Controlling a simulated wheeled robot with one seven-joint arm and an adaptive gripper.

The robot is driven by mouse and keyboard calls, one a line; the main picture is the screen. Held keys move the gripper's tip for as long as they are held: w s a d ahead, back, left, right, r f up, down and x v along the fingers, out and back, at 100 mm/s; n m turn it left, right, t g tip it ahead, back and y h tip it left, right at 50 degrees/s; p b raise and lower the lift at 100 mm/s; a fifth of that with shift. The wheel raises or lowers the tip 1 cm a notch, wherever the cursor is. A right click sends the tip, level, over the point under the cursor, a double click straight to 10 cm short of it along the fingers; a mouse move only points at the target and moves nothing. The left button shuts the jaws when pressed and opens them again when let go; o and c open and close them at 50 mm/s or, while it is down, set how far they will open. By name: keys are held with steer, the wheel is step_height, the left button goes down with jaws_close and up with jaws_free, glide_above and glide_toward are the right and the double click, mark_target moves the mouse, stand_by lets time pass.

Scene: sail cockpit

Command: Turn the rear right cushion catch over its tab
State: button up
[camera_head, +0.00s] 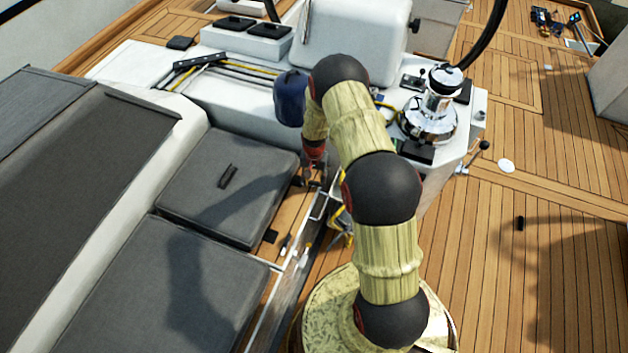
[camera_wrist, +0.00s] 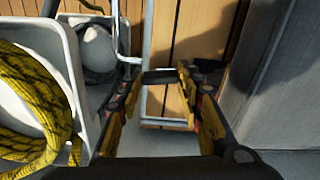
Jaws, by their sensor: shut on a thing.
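The rear seat cushion (camera_head: 240,175) is dark grey, on the teak bench ahead of a second grey cushion (camera_head: 165,285). A small dark fitting (camera_head: 270,236) lies on the wood near the cushion's front right corner.
A black bar (camera_head: 228,176) lies on the rear cushion. A chrome winch (camera_head: 432,110) stands on the white console to the right. In the wrist view, yellow rope (camera_wrist: 35,105) hangs in a white bin at left, and a grey block (camera_wrist: 285,90) stands close at right.

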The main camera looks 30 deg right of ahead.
mark_target(314, 182)
steer(key=shift+m, duration=0.8)
steer(key=o, duration=1)
steer(key=shift+o, duration=0.8)
step_height(314, 182, up, 12)
